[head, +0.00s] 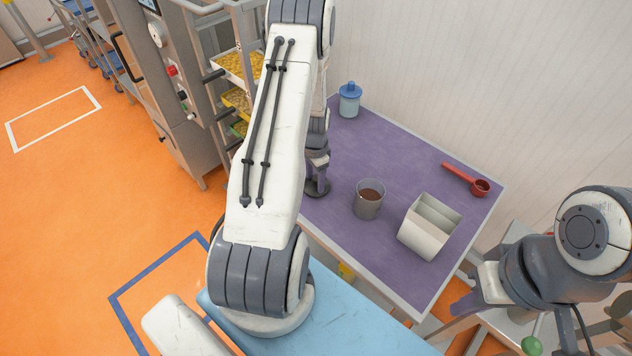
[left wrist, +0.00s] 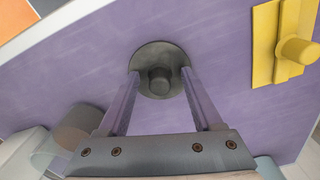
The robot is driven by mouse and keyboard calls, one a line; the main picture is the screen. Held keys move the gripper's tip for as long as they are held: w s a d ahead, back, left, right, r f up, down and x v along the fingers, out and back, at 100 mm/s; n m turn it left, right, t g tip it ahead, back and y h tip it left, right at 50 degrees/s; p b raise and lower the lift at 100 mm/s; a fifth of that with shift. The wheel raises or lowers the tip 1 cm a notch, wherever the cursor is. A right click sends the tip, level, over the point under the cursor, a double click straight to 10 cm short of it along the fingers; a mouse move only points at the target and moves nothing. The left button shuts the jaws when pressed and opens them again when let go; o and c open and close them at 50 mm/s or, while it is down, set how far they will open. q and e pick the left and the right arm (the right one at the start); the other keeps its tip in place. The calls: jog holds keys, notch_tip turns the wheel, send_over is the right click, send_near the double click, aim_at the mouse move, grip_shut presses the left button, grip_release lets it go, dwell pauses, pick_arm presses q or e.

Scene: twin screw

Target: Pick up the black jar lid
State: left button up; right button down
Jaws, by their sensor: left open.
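The black jar lid (head: 318,190) lies on the purple table top near its left edge in the head view, partly hidden by my left gripper (head: 317,172). In the left wrist view the lid (left wrist: 158,52) is a dark round disc with a raised knob facing the camera. My left gripper (left wrist: 160,76) is open, with one purple finger on each side of the knob and the tips over the lid's disc. I cannot tell whether the tips touch it. My right gripper (head: 468,298) is at the lower right, off the table's front right side, and its finger gap is unclear.
A grey cup with brown contents (head: 369,196) and a cream divided box (head: 429,226) stand to the right. A red scoop (head: 469,180) lies near the wall. A blue-lidded jar (head: 349,100) stands at the back. A yellow knobbed piece (left wrist: 280,42) shows in the left wrist view.

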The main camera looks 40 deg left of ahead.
pick_arm(q)
grip_shut()
dwell(0.3)
